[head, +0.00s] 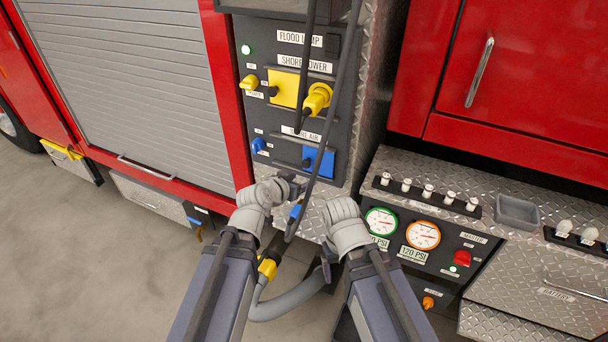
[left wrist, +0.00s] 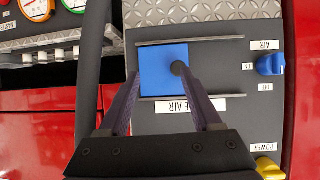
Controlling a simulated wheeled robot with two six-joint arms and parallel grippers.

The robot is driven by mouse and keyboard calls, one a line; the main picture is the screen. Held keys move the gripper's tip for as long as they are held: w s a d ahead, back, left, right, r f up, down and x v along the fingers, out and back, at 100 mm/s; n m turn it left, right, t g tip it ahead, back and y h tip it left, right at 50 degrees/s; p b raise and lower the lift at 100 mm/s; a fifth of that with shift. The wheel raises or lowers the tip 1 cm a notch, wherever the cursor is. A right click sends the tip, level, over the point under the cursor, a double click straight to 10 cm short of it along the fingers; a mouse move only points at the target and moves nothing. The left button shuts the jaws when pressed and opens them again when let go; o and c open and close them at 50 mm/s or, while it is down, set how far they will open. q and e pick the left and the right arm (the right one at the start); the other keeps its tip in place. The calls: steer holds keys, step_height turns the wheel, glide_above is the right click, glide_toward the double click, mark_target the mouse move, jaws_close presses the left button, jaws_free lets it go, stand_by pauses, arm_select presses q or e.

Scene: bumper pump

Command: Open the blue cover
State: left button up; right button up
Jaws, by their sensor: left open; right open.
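The blue cover (head: 318,162) is a flat square flap on the dark panel under the SHORE AIR label, and it lies closed against the panel. My left gripper (head: 293,186) is open just in front of the cover's lower left. In the left wrist view its fingers (left wrist: 157,76) straddle part of the cover, the right fingertip close to the knob; I cannot tell whether they touch. My right gripper (head: 328,260) hangs lower, partly hidden by its wrist.
Dark cables (head: 338,90) hang across the panel in front of the cover. A gauge panel (head: 402,232) stands to the right. A grey hose (head: 290,302) hangs below.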

mark_target(305, 164)
arm_select(q)
steer(key=shift+n+t, duration=0.3)
steer(key=shift+t, duration=0.5)
steer(key=shift+w+d+f+b, duration=0.1)
steer(key=shift+w+f+b, duration=0.35)
steer(key=shift+w, duration=0.95)
steer(key=shift+w+d+f+b, duration=0.1)
steer(key=shift+w+b, duration=0.55)
steer(key=shift+w, duration=0.8)
steer(key=shift+w+f+b, duration=0.3)
steer(key=shift+w+b, duration=0.25)
steer(key=shift+w, duration=0.85)
steer(key=shift+c, duration=0.4)
jaws_close()
